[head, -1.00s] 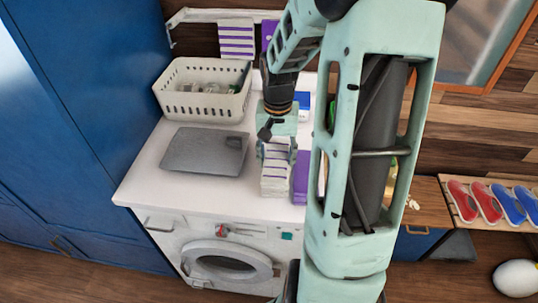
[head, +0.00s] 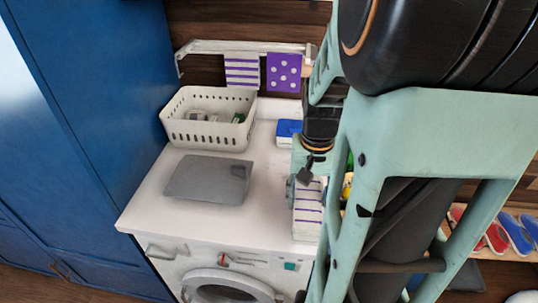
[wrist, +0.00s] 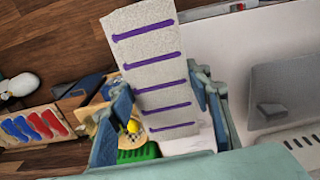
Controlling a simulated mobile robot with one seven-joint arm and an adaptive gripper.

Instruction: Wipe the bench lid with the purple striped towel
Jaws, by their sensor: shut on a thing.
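The white towel with purple stripes (wrist: 150,65) hangs in my gripper (wrist: 165,112), which is shut on it. In the head view, the towel (head: 307,212) shows at the right front of the white worktop, partly hidden by my arm. I cannot tell whether it touches the worktop. A low wooden-topped unit (wrist: 72,101), which may be the bench, lies beyond the fingers at the left of the wrist view. My arm hides most of that area in the head view, and the towel is apart from its visible top.
A grey flat panel (head: 209,179) lies on the worktop (head: 150,215) above a washing machine. A white basket (head: 208,118) stands behind it. Another striped towel (head: 241,71) and a purple dotted towel (head: 284,73) hang on the rail. A shoe rack (wrist: 35,128) stands beyond the unit.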

